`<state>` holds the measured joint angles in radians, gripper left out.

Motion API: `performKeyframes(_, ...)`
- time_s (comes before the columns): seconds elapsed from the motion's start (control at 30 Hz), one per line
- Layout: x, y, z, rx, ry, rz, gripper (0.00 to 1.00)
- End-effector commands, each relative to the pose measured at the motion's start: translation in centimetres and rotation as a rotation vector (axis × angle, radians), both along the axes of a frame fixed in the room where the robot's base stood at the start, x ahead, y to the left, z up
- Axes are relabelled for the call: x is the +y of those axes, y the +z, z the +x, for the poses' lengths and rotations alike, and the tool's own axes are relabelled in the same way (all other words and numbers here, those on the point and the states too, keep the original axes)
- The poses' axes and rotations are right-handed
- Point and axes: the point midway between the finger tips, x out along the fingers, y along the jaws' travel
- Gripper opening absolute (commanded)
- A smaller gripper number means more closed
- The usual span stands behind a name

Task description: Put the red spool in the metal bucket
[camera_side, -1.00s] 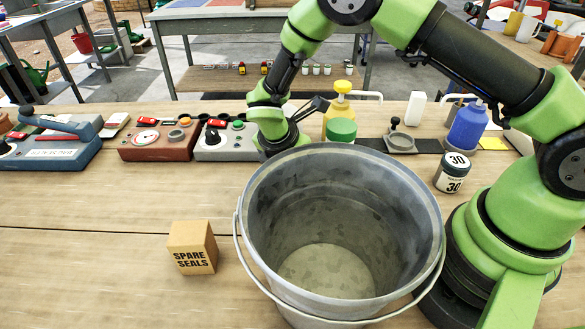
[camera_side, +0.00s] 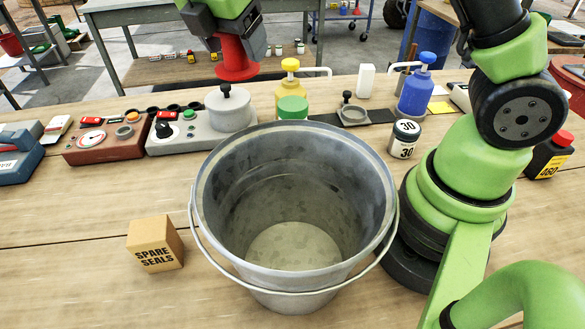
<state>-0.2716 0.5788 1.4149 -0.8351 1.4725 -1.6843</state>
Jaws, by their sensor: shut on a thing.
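The red spool (camera_side: 236,62) is held upright in the air by my gripper (camera_side: 222,28), at the top of the view. My gripper is shut on it; the fingertips are partly hidden. The spool is behind and above the metal bucket (camera_side: 207,205), a little left of its middle, and apart from it. The bucket stands upright on the bench in the middle, with its handle hanging down at the front. Its visible inside is empty.
A cardboard box marked SPARE SEALS (camera_side: 155,243) sits left of the bucket. Behind it are a grey control box (camera_side: 190,135), a yellow bottle (camera_side: 291,92) and a blue bottle (camera_side: 416,92). A black-and-white jar (camera_side: 404,139) stands to the right.

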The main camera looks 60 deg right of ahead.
Motion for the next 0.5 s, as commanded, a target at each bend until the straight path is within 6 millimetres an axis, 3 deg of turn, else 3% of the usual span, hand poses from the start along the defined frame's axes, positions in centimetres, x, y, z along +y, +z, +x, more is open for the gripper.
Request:
performKeyframes(0.27, 5.0, 0.2, -3.9, 0.002, 0.013, 0.016, 0.45)
performKeyframes(0.5, 9.6, 0.2, -10.0, 0.004, 0.014, 0.023, 0.45)
